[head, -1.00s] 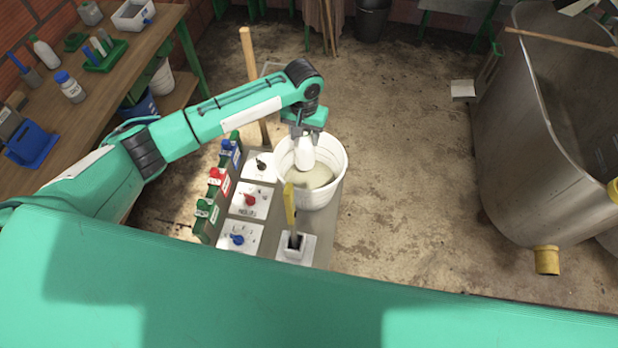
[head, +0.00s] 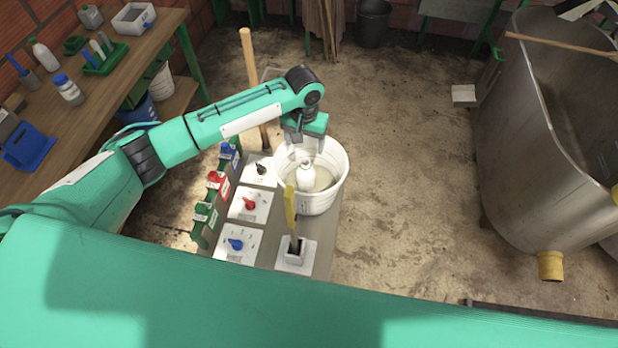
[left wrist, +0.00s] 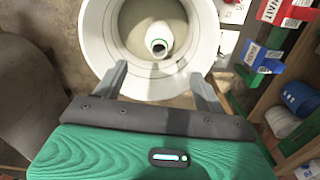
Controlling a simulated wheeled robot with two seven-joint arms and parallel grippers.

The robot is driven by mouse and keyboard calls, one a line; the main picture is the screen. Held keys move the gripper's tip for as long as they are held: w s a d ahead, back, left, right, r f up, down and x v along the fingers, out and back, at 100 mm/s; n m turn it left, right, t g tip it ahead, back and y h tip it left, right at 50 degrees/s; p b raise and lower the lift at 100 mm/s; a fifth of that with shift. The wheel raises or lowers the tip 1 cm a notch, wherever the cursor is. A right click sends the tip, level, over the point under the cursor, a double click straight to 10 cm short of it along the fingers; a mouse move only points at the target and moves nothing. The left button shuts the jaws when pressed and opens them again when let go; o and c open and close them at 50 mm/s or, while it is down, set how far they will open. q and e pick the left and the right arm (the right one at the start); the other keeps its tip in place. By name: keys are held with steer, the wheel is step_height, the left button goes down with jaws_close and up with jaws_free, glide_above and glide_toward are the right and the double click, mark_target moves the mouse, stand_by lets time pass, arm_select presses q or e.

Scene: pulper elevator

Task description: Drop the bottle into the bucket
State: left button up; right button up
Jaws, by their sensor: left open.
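The white bottle (head: 305,178) is inside the white bucket (head: 340,168), in the pale contents at its bottom. In the left wrist view the bottle (left wrist: 159,38) shows its open round neck, beyond my fingertips and apart from them. The bucket's rim (left wrist: 95,45) surrounds it there. My left gripper (head: 303,150) is over the bucket's far side, pointing down. Its two fingers are spread and empty, as the left wrist view (left wrist: 160,78) shows. My right gripper is not in view.
The bucket stands on a narrow bench beside several panels with knobs (head: 248,204) and a yellow-handled lever (head: 290,205). A wooden workbench (head: 100,100) with bottles and tools is at the left. A large metal tank (head: 510,150) stands at the right. The floor between is mostly clear.

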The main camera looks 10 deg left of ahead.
arm_select(q)
step_height(320, 180, up, 14)
steer(key=b, duration=0.4)
steer(key=shift+f, duration=0.2)
steer(key=shift+f, duration=0.1)
